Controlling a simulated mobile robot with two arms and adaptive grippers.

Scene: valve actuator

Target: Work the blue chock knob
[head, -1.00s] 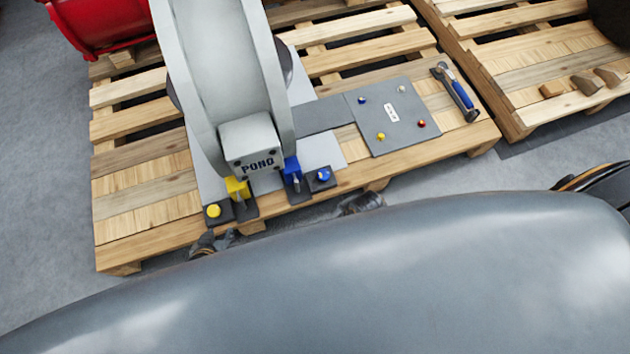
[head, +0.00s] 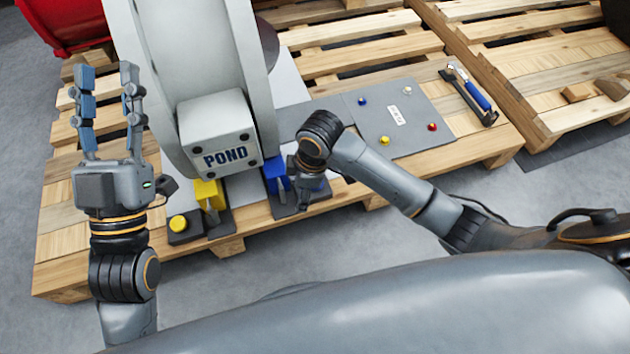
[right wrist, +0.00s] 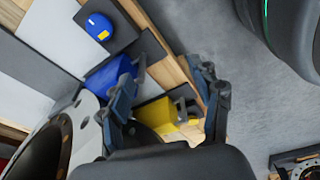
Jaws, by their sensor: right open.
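The blue chock knob (right wrist: 98,26), round with a small yellow mark, sits on a dark plate at the upper left of the right wrist view. In the head view my right arm largely hides it. The blue chock (right wrist: 110,78) beside it also shows in the head view (head: 275,170). My right gripper (right wrist: 166,98) is open and empty, its fingers pointing towards the chocks, with the knob outside its fingers. In the head view it is partly hidden under its wrist.
A yellow chock (head: 209,194) and yellow knob (head: 179,224) stand left of the blue ones. A grey panel (head: 375,130) with small coloured knobs and a blue-handled tool (head: 472,92) lie to the right on the wooden pallet (head: 345,192). The floor in front is clear.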

